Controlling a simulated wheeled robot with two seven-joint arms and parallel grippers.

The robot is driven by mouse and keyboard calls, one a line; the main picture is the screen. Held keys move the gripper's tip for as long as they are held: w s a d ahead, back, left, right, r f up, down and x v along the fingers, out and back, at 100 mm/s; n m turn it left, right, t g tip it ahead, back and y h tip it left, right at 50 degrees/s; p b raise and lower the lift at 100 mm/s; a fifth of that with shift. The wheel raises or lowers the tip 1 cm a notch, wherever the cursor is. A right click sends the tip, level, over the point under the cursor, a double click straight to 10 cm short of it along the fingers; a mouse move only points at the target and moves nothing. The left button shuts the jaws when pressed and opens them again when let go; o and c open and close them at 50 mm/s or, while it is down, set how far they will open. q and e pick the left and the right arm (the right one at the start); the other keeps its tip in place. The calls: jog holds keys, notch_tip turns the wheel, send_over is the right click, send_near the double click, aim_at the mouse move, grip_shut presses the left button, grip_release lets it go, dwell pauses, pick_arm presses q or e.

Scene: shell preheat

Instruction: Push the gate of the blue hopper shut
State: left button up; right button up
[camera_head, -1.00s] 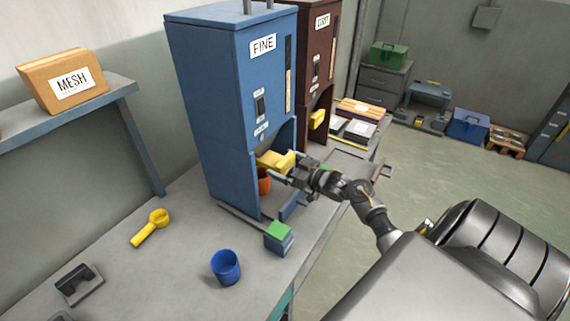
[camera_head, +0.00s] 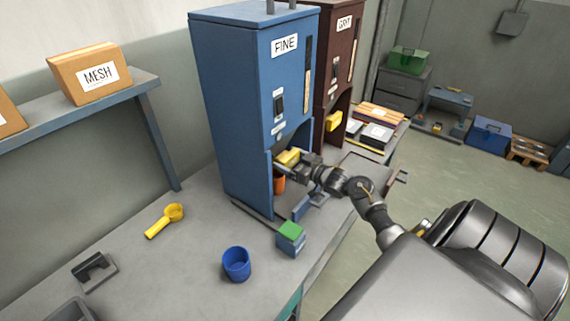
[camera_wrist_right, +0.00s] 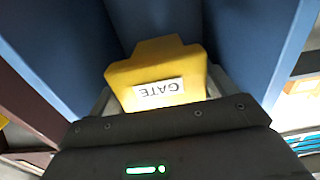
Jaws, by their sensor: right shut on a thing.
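The blue hopper (camera_head: 235,110), labelled FINE, stands on the bench. Its yellow gate (camera_head: 289,157) shows in the open bay low on its front. In the right wrist view the gate (camera_wrist_right: 160,72) carries an upside-down GATE label and lies between blue walls. My right gripper (camera_head: 297,165) is shut on the gate, with a grey finger at each side of it. The gripper hides part of the gate in the head view. An orange cup (camera_head: 279,184) stands under the gate, partly hidden. My left gripper is not in view.
A dark red hopper (camera_head: 338,60) stands behind the blue one, with its own yellow gate (camera_head: 333,121). A green-topped block (camera_head: 291,234), a blue cup (camera_head: 236,262) and a yellow scoop (camera_head: 165,219) sit on the bench (camera_head: 190,275). The bench between them is clear.

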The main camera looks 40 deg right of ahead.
jog(key=o, duration=1)
jog(key=shift+r, duration=0.1)
jog(key=shift+o, duration=1.3)
jog(key=shift+w+a, duration=0.1)
jog(key=shift+w, duration=0.05)
pick_arm(q)
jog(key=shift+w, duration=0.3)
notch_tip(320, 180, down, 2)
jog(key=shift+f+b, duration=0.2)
jog(key=shift+b, duration=1)
pick_arm(e)
jog(key=v, duration=1.1)
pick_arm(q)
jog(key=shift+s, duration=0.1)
pick_arm(e)
jog(key=shift+w, duration=0.1)
